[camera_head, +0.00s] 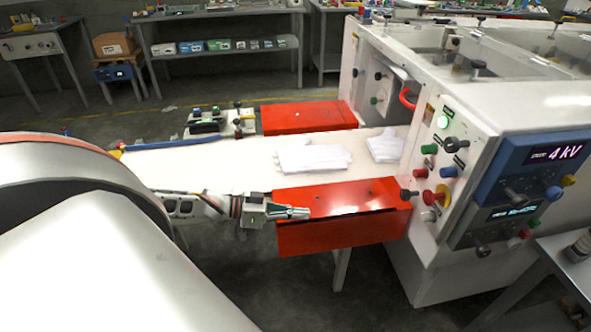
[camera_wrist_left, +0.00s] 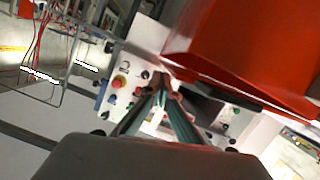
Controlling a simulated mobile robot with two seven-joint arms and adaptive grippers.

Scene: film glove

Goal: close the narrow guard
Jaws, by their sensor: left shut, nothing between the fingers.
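Two red guards flank the white conveyor bed (camera_head: 215,165) by the machine. The near red guard (camera_head: 345,235) has a flat top and a front face hanging down, with a dark gap between them. The far red guard (camera_head: 310,117) lies flat on the other side. I cannot tell which is the narrow one. My left gripper (camera_head: 306,213) is shut and empty, its tips in front of the near guard's left part; contact is unclear. In the left wrist view its fingers (camera_wrist_left: 161,88) meet at the tips, with a red guard (camera_wrist_left: 245,50) above right. My right gripper is not in view.
White gloves (camera_head: 312,158) lie on the bed. The white machine (camera_head: 425,240) with knobs and a "4 kV" display (camera_head: 555,153) stands right. A grey table (camera_head: 570,265) is at lower right. Open floor lies below the near guard.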

